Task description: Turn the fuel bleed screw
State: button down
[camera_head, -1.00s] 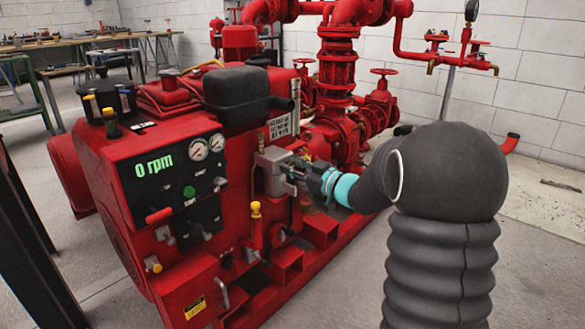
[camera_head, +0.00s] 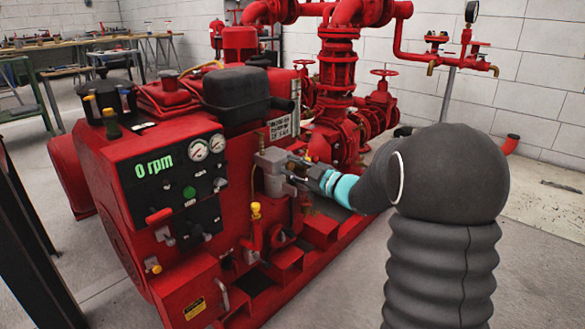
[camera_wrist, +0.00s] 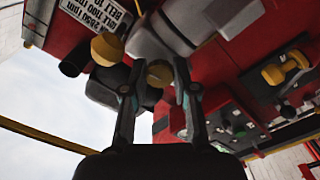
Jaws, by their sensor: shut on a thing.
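The fuel bleed screw, which I take to be the round brass-coloured knob (camera_wrist: 160,73), sits between my fingers in the wrist view. My gripper (camera_wrist: 155,85) is shut on it, with one finger on each side. In the head view my gripper (camera_head: 298,165) reaches from the right to the grey metal housing (camera_head: 271,170) on the red engine's side. The screw is too small and covered to make out there.
A second brass knob (camera_wrist: 107,48) is close to the left finger in the wrist view. A yellow-topped handle (camera_head: 256,210) stands below the housing. The control panel (camera_head: 180,185) is to the left, and red pipes and valves (camera_head: 340,100) rise behind my gripper.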

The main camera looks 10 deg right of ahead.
jog(key=shift+f, duration=0.1)
jog(key=c, duration=0.9)
grip_release()
jog(key=v, duration=1.2)
